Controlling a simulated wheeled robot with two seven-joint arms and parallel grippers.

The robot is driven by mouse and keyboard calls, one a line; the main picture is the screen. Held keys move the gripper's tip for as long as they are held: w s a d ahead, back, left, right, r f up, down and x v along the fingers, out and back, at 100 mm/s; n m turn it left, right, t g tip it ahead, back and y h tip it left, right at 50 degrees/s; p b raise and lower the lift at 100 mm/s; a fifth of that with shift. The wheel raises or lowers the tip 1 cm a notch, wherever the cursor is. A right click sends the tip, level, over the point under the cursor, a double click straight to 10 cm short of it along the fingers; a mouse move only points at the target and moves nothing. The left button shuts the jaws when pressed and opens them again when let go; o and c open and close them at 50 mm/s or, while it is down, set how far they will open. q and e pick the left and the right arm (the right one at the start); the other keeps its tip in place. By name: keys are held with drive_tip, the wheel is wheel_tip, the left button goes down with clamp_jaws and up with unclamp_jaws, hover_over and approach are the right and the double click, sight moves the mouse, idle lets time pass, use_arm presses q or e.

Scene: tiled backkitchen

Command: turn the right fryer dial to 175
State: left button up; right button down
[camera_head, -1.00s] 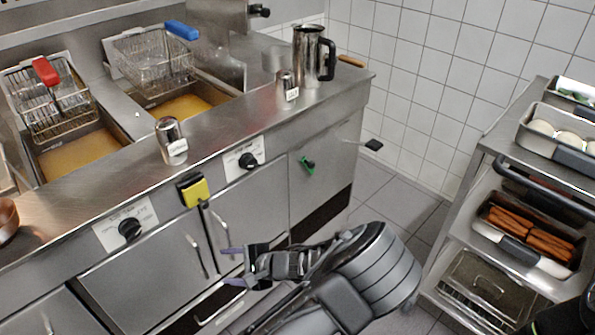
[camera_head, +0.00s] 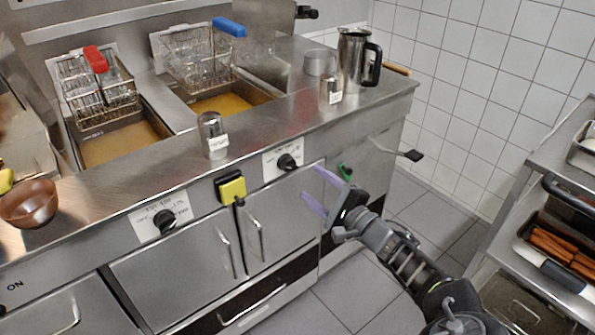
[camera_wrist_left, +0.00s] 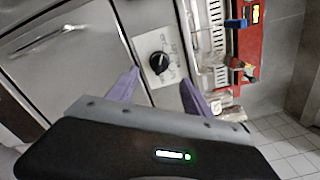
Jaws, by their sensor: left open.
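The right fryer dial (camera_head: 287,161) is a black knob on a white label plate on the steel front panel, below the right fryer. Its number markings are too small to read. It also shows in the left wrist view (camera_wrist_left: 159,63), just beyond the fingertips. My left gripper (camera_head: 316,190) has purple fingers, open and empty, to the right of and a little below the dial in the head view. In the left wrist view the gripper (camera_wrist_left: 160,83) points toward the dial, with the fingers apart and not touching it. My right gripper is not in view.
The left dial (camera_head: 164,221) sits further left on the panel. A yellow-and-black block (camera_head: 231,187) is fixed between the dials. A green knob (camera_head: 345,171) is to the right, near a protruding black-tipped handle (camera_head: 412,155). Metal shakers and a jug (camera_head: 352,62) stand on the counter.

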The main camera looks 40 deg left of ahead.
sight(293, 168)
use_arm(q)
drive_tip(key=x, duration=0.7)
drive_tip(key=shift+w+a, duration=0.1)
drive_tip(key=shift+a, duration=0.2)
clamp_jaws()
idle(0.4)
